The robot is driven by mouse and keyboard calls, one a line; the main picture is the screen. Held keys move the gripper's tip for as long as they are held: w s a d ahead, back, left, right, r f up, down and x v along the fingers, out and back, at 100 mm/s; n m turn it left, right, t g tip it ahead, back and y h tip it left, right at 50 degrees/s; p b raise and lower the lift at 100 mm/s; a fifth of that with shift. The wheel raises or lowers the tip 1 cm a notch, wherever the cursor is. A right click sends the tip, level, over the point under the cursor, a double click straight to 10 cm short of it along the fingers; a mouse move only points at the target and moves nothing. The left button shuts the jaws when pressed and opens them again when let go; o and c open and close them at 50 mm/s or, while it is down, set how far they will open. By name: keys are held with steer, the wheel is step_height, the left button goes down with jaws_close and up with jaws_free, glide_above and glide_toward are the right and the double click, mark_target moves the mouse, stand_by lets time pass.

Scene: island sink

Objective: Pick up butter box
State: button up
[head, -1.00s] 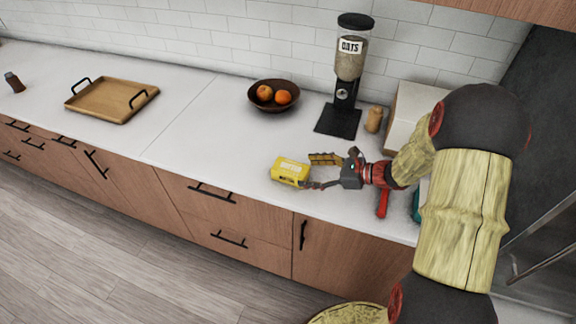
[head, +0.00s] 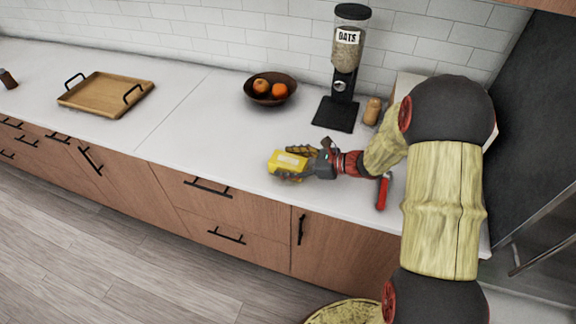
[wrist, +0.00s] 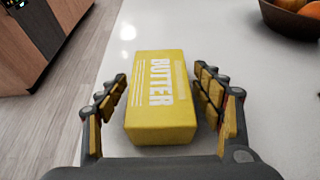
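The yellow butter box (head: 286,161) lies on the white counter near its front edge. In the wrist view the butter box (wrist: 160,95) shows its printed "BUTTER" label and lies between my gripper's two fingers. My gripper (head: 296,164) reaches around it from the right. In the wrist view my gripper (wrist: 163,95) is open, with a narrow gap between each finger and the box sides. The box appears to rest on the counter.
A fruit bowl (head: 270,89) and an oats dispenser (head: 345,75) stand behind. A wooden tray (head: 105,96) lies to the left. A small tan shaker (head: 372,110) and a red-handled item (head: 382,192) are to the right.

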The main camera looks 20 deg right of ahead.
steer(key=c, duration=1.3)
steer(key=shift+o, duration=0.2)
